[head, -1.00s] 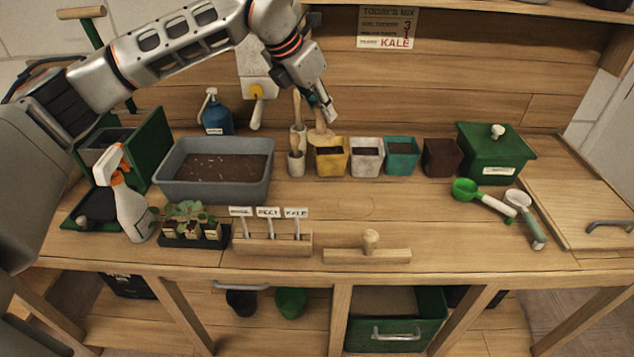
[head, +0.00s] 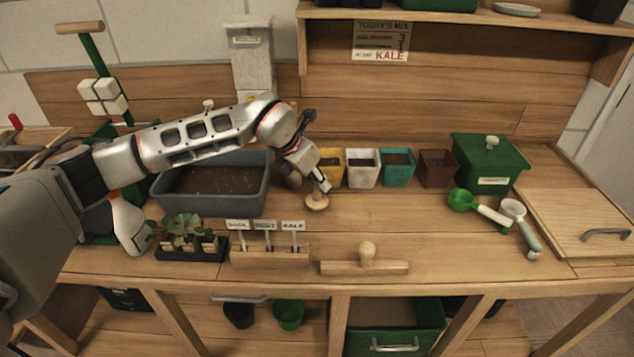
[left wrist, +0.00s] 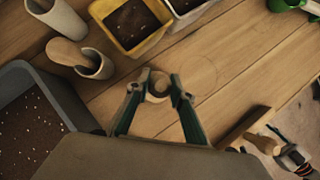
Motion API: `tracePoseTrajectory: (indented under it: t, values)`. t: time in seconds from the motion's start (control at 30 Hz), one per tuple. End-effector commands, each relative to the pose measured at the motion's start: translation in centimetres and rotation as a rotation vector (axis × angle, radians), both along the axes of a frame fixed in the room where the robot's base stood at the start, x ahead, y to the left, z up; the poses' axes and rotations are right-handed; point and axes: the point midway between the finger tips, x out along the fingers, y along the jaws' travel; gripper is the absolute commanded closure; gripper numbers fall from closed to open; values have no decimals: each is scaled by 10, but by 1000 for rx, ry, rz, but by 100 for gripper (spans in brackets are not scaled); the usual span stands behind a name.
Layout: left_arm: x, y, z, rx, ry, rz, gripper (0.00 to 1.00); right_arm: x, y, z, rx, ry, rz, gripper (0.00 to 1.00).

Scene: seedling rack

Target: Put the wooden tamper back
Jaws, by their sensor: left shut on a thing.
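My left gripper (head: 323,181) is shut on the wooden tamper (head: 317,203), whose pale round foot shows below the fingertips. It hangs upright, at or just above the bench, in front of the yellow pot (head: 331,168); I cannot tell if it touches. In the left wrist view the gripper (left wrist: 158,84) has the tamper's round handle (left wrist: 157,90) between its fingertips. A faint ring (left wrist: 197,73) is marked on the bare bench right of it in that view. My right gripper is not in view.
White (head: 363,169), teal (head: 397,168) and brown pots stand in a row behind. A grey soil tub (head: 212,205) is left, partly behind my arm. A label holder (head: 270,254) and a knobbed wooden board (head: 364,268) lie in front.

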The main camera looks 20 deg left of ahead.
Motion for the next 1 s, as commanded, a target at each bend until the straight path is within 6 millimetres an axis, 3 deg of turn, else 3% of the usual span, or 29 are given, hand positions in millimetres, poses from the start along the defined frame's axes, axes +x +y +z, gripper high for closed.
tracePoseTrajectory:
  t: [0.1, 0.47, 0.5, 0.53, 1.0]
  values:
    - [0, 0, -9, -1, -2, -1, 95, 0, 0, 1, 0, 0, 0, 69]
    - [0, 0, -13, -1, -2, -1, 95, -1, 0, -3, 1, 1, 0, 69]
    - [0, 0, -13, 0, -1, -1, 68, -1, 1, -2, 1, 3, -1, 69]
    - [0, 0, -12, 0, -1, -1, 61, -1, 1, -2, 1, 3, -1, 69]
    - [-2, 2, -4, 0, -2, 0, 61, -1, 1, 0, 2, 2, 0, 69]
